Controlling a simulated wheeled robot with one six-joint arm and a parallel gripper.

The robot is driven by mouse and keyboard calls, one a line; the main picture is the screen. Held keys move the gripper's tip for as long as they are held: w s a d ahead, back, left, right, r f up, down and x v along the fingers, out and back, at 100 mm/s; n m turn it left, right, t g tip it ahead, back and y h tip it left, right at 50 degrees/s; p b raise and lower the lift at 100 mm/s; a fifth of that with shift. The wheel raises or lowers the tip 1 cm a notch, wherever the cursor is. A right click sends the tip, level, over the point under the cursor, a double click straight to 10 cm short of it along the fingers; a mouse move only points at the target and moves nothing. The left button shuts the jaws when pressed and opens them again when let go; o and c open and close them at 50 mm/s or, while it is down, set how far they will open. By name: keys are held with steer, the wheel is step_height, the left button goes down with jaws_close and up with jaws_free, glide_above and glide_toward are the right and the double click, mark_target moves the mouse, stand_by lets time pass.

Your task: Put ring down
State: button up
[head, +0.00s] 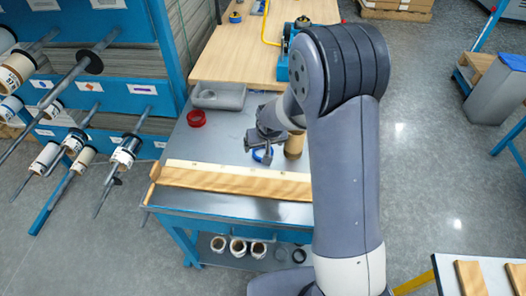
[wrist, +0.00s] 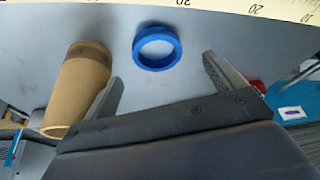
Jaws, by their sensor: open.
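A blue ring (wrist: 157,33) lies flat on the grey tabletop, just ahead of my gripper (wrist: 163,76) in the wrist view. My gripper is open, its two fingers spread apart with nothing held between them. In the head view the blue ring (head: 258,155) shows under my gripper (head: 262,150), partly covered by a finger. A red ring (head: 196,123) lies farther left on the same table; part of it shows behind the right finger in the wrist view (wrist: 258,87).
A tan cardboard tube (wrist: 75,85) stands close beside the left finger; it also shows in the head view (head: 295,147). A wooden ruler bar (head: 235,181) runs along the table's front. Rolls on rods hang at the left.

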mark_target(262, 152)
steer(key=shift+p+x, duration=0.8)
steer(key=shift+x, duration=2)
steer(key=shift+d, duration=0.15)
steer(key=shift+c, duration=0.4)
steer(key=c, duration=1.1)
steer(key=shift+r, duration=0.1)
